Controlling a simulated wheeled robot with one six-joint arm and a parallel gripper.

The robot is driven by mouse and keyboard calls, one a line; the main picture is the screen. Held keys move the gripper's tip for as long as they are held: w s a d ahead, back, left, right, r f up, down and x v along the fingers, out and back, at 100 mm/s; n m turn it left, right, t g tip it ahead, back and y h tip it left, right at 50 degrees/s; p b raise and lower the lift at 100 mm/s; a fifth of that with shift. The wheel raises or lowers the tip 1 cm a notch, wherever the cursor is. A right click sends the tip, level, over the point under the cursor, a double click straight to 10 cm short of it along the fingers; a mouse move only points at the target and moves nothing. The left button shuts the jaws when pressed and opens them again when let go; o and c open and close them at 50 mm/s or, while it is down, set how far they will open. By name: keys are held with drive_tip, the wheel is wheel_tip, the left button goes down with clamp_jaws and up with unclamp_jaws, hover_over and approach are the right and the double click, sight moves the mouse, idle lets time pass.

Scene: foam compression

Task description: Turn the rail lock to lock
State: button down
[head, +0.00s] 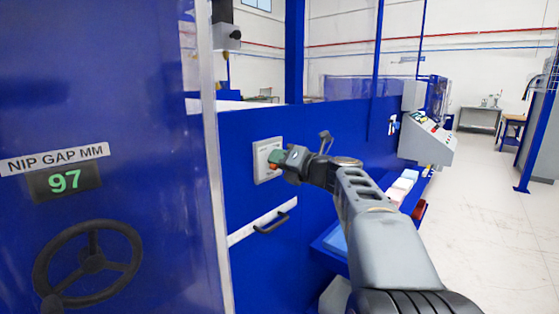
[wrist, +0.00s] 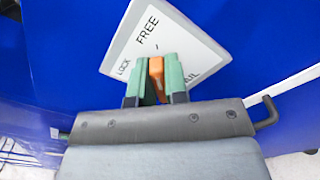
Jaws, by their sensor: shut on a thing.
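The rail lock is an orange knob (wrist: 156,78) on a white plate (wrist: 130,42) fixed to a blue panel. The plate reads "FREE" and "LOCK", with more text partly hidden on the right. My gripper (wrist: 155,75) is shut on the orange knob, with a green finger on each side of it. In the head view my gripper (head: 274,160) reaches the white plate (head: 261,150) from the right and covers part of it. The knob's pointing direction is hard to tell behind the fingers.
A black handle (head: 270,222) on a white strip sits below the plate. At the left are a black handwheel (head: 88,262) and a green display (head: 65,181) reading 97. A sloped control console (head: 428,140) stands at the right, with open floor beyond.

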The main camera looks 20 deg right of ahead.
drive_tip(key=n+b, duration=0.1)
drive_tip(key=n, duration=0.3)
drive_tip(key=shift+a, duration=0.1)
drive_tip(key=n+b, duration=0.1)
drive_tip(key=n, duration=0.1)
drive_tip(key=n+b, duration=0.1)
drive_tip(key=n, duration=0.1)
drive_tip(key=shift+s+a+f+n, duration=0.1)
drive_tip(key=shift+a+n, duration=0.05)
drive_tip(key=shift+n, duration=0.15)
drive_tip(key=n+b, duration=0.3)
drive_tip(key=n, duration=0.2)
drive_tip(key=shift+a, duration=0.1)
drive_tip(key=shift+s+a+n+b, duration=0.1)
drive_tip(key=shift+n+b, duration=1.15)
drive_tip(key=shift+n, duration=0.75)
drive_tip(key=c, duration=1.1)
unclamp_jaws()
drive_tip(key=shift+c, duration=0.2)
